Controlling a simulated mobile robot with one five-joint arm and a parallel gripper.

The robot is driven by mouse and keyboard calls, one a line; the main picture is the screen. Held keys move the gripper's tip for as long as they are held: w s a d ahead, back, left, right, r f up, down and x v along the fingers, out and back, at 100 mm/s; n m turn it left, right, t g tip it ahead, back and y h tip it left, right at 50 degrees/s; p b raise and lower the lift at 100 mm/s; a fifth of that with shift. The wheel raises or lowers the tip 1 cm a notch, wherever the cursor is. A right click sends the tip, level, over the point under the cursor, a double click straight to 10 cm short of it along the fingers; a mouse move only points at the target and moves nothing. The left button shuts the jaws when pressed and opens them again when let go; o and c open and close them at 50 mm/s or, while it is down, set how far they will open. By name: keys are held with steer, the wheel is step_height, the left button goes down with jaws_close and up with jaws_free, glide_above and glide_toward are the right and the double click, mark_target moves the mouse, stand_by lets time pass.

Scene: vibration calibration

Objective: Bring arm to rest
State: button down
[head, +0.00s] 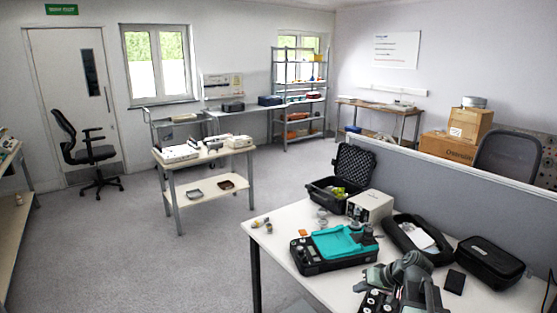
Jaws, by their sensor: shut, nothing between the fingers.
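A grey jointed arm, which looks like mine, is folded low over the front of the white desk (288,240) at the bottom edge of the head view. Its end, my gripper (368,283), points left and looks shut and empty. The fingers are small and hard to make out. A black case with a teal insert (338,243) lies open on the desk just beyond my gripper, apart from it as far as I can tell.
A beige box instrument (369,206), an open black case (352,168), a black pouch (490,262) and a dark open tray (420,236) crowd the desk. A grey partition (455,180) stands behind. Small parts (262,222) lie at the left corner.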

steer(key=s+a+f+n+g+h+p, duration=0.15)
steer(key=s+a, duration=0.25)
steer(key=a, duration=0.6)
steer(key=s+a+n+g+h+p, duration=0.1)
steer(key=s+a+n+g, duration=0.15)
steer(key=a, duration=0.75)
steer(key=s+d+f+m+g+h, duration=0.1)
steer(key=s+d+m+g+h, duration=0.1)
steer(key=s+d+m, duration=0.1)
steer(key=shift+s+d+b, duration=0.3)
steer(key=shift+s+d, duration=0.4)
steer(key=shift+s, duration=0.1)
